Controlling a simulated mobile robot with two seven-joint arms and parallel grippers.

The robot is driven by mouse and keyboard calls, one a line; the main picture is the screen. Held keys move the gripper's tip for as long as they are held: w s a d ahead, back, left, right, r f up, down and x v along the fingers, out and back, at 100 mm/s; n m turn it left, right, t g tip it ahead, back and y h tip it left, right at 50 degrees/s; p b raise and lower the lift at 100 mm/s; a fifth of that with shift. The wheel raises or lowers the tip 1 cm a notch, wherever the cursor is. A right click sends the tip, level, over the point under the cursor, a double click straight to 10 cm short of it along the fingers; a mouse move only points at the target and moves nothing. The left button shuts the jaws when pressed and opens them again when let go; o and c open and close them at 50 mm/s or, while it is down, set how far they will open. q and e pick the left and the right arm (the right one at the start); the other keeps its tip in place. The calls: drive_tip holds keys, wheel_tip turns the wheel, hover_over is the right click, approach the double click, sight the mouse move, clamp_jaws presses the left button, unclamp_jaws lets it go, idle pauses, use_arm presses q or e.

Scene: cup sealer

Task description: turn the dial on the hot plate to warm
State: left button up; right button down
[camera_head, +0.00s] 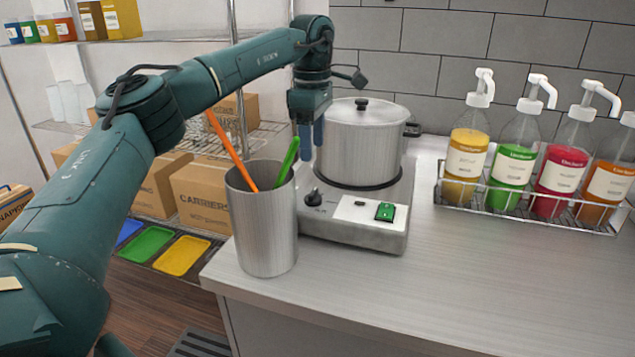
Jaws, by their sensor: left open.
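The hot plate (355,236) is a grey metal box near the left end of the counter. Its black dial (313,197) is on the left of the sloping front panel, and a green switch (385,212) is on the right. The dial's markings are too small to read. A steel lidded pot (360,142) stands on the hot plate. My left gripper (312,143) points down, open, above the dial and beside the pot's left side. Its fingertips are apart from the dial, with nothing seen between them. My right gripper is not in view.
A steel cup (262,235) with an orange and a green stick stands close to the hot plate's left, near the counter edge. A wire rack (530,210) of pump bottles is at the right. The counter (480,270) in front is clear. Shelves with boxes (200,195) are behind.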

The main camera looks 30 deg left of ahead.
sight(313, 192)
use_arm(q)
wheel_tip(313, 192, down, 9)
drive_tip(key=shift+f+p, duration=0.2)
drive_tip(key=shift+p, duration=0.15)
drive_tip(key=shift+f, duration=0.45)
drive_tip(key=c, duration=1)
